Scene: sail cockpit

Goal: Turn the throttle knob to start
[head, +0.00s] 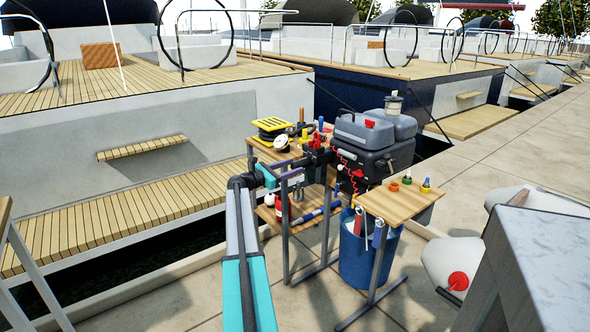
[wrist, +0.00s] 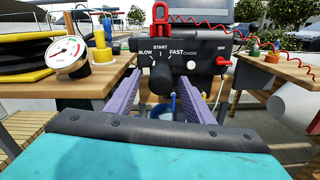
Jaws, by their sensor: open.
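In the head view my gripper (head: 303,166) is left of the black motor (head: 374,164); the knob is hidden there.
A pressure gauge (wrist: 66,56) and a yellow hose reel (head: 272,128) are left. A small wooden table (head: 400,206) and a blue bucket (head: 366,262) are right.

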